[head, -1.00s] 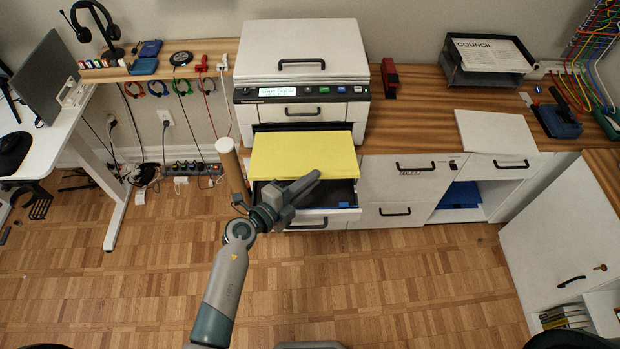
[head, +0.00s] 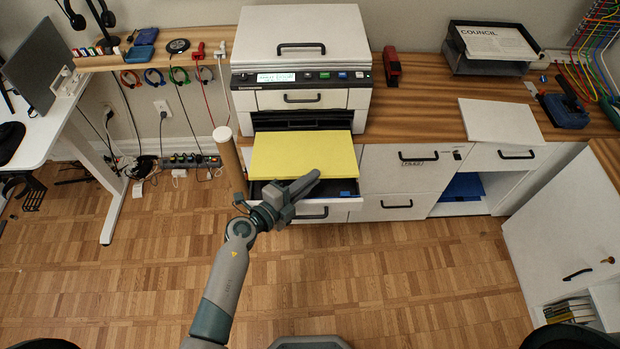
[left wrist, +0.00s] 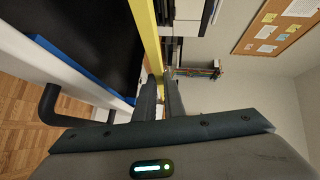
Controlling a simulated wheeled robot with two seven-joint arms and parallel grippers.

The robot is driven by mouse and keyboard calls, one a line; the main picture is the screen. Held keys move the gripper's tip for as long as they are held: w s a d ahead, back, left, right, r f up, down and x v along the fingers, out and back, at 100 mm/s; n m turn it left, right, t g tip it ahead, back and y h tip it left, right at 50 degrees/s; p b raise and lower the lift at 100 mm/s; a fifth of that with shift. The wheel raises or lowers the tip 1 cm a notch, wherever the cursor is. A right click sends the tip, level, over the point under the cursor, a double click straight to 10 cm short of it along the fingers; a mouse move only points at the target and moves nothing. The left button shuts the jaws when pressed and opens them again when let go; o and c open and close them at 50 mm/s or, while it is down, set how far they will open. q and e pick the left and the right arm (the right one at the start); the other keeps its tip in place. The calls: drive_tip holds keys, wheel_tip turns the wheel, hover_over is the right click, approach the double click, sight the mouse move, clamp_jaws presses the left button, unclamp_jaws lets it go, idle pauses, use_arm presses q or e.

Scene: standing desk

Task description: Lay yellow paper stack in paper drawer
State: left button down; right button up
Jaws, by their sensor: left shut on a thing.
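The yellow paper stack (head: 303,153) is a flat, level block in front of the printer. My left gripper (head: 303,187) is shut on its front edge near the right; the stack's yellow edge (left wrist: 148,35) runs between the fingers in the left wrist view (left wrist: 160,98). The paper drawer (head: 343,207) is pulled open below the stack, white-fronted with a black handle and dark inside. The stack hides most of the drawer's inside. The wrist view shows a gap between the stack and the dark drawer floor (left wrist: 92,35). My right gripper is not in view.
The white printer (head: 302,100) stands above and behind. White cabinets (head: 400,165) flank the right, one compartment open. A desk with a monitor (head: 40,70) is at far left. The floor in front is clear.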

use_arm(q)
drive_tip(key=shift+f+b, duration=0.95)
drive_tip(key=shift+f, duration=0.45)
drive_tip(key=shift+w+f+b, duration=0.45)
drive_tip(key=shift+w+f, duration=0.15)
drive_tip(key=shift+w, duration=0.2)
